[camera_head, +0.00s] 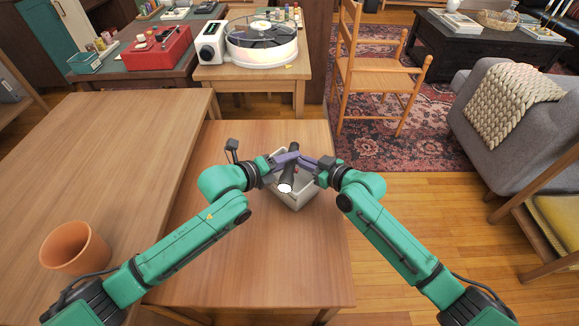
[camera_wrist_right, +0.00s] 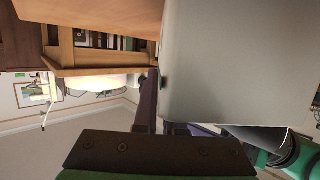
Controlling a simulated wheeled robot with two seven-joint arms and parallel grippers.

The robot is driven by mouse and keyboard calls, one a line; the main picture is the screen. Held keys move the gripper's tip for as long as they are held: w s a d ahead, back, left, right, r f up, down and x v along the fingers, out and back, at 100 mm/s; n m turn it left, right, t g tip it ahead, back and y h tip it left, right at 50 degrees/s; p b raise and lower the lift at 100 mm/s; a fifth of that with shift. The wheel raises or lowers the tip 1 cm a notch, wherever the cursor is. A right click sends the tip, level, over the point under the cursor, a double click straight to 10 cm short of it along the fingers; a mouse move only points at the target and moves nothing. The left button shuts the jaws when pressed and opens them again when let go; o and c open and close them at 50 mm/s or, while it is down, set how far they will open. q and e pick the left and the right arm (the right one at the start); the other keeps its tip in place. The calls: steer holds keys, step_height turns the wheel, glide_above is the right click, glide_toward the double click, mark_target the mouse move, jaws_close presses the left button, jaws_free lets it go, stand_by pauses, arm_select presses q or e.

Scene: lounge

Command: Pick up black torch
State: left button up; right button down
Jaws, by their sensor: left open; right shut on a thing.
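The black torch (camera_head: 291,172) has a bright white end toward me and lies slanted over or in a light grey open bin (camera_head: 296,203) on the small wooden table (camera_head: 240,270). My left gripper (camera_head: 285,159) is open, its purple fingers beside the torch's middle. My right gripper (camera_head: 306,161) comes in from the other side, close to the left fingers. It appears shut on the bin's wall. The torch is not clear there.
A terracotta pot (camera_head: 74,247) stands on the larger table (camera_head: 120,150) at left. A turntable (camera_head: 260,42) and a red box (camera_head: 157,48) are behind. A wooden chair (camera_head: 375,75) and a grey sofa (camera_head: 515,125) are at right. The small table's front is clear.

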arm_select(q)
jaws_close()
step_height(320, 180, up, 10)
steer(key=shift+r, duration=0.1)
stand_by(0.5)
steer(key=shift+s+a+f+n+g+y, duration=0.15)
steer(key=shift+f+n+g+y, duration=0.3)
steer(key=shift+f+n+g, duration=1.85)
steer(key=shift+s+f+n+t+y, duration=0.4)
steer(key=shift+f+n, duration=0.5)
steer(key=shift+n, duration=3.45)
steer(key=shift+s+a+f+n+g+y, duration=0.1)
steer(key=shift+f+n+g+y, duration=0.6)
steer(key=shift+f+n, duration=1.8)
